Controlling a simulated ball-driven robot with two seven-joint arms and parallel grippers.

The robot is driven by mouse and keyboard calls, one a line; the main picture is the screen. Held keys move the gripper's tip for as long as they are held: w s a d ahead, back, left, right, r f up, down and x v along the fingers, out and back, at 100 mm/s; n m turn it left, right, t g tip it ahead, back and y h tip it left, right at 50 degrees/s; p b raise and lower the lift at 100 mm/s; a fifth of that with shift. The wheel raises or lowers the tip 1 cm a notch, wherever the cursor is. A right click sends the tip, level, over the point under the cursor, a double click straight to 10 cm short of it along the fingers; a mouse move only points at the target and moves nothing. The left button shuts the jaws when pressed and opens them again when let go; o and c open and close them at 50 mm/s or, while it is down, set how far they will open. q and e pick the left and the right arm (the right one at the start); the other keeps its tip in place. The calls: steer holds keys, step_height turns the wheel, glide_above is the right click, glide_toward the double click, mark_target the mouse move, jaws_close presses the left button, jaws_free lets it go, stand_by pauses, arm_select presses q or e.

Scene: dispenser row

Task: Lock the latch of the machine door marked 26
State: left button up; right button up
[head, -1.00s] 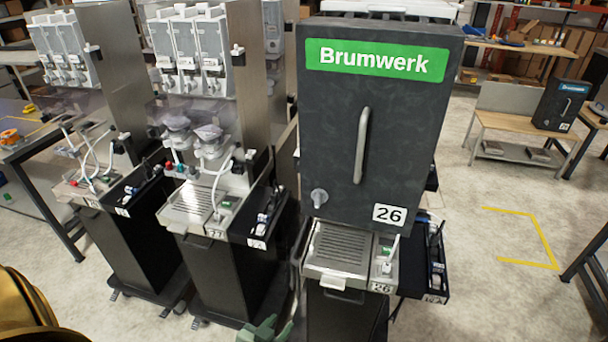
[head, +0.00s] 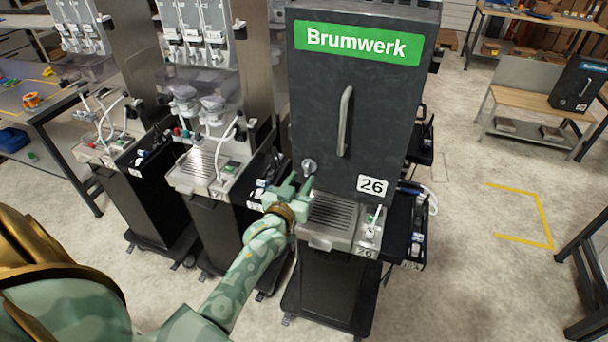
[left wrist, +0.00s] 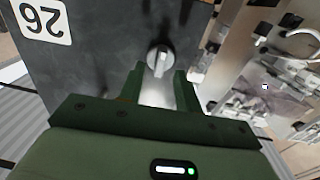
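The dark machine door (head: 355,110) marked 26 is closed, with a green Brumwerk label and a vertical grey handle (head: 344,121). Its latch, a small grey knob (head: 309,166), sits at the door's lower left. The latch also shows in the left wrist view (left wrist: 158,58), with its grip bar roughly upright in that picture. My left gripper (head: 298,184) is just below and in front of the latch. In the left wrist view its two green fingers (left wrist: 157,90) are apart, with nothing between them, and the latch lies just beyond the tips. My right gripper is not in view.
A drip tray (head: 331,215) juts out below the door, close to my left gripper. Another dispenser (head: 215,165) stands to the left. A side tray (head: 404,230) hangs at the machine's right. The floor on the right is clear around yellow tape (head: 545,222).

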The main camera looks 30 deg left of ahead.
mark_target(308, 168)
arm_select(q)
steer(key=shift+w+a, duration=0.15)
steer(key=shift+w, duration=0.55)
steer(key=shift+w+a, duration=0.15)
steer(key=shift+w, duration=0.5)
jaws_close()
